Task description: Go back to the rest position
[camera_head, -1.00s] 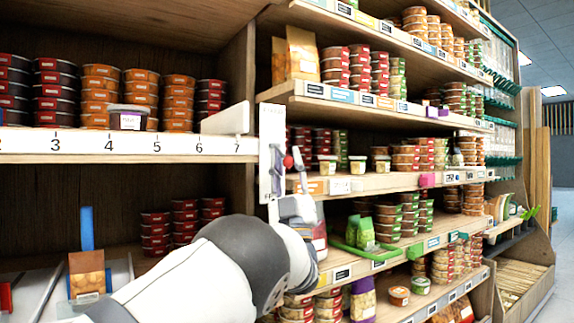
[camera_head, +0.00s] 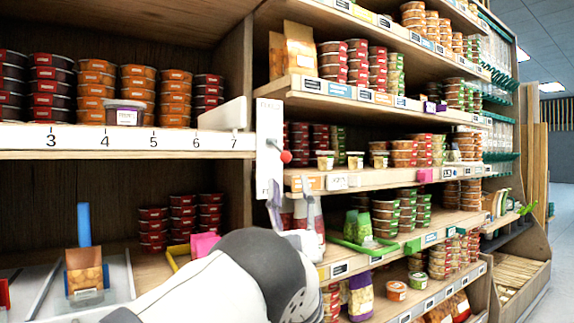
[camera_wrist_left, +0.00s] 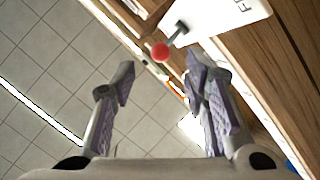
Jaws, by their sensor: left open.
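My left gripper (camera_head: 293,207) is in the middle of the head view, just below a white upright plate (camera_head: 269,125) with a red knob (camera_head: 286,156) on its right side. My pale forearm reaches it from the bottom. In the left wrist view, the two fingers with purple pads stand well apart, and the gripper (camera_wrist_left: 160,82) is open with nothing between them. The red knob (camera_wrist_left: 160,51) on its grey stem and the white plate (camera_wrist_left: 215,20) lie beyond the fingertips. My right gripper is not in view.
A numbered shelf edge (camera_head: 130,138) with stacked tubs stands at left. Below it are a pink item (camera_head: 204,244), a yellow frame (camera_head: 178,258) and a blue-handled holder (camera_head: 84,225). Stocked shelves run along the right. Tiled floor (camera_wrist_left: 45,85) shows in the left wrist view.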

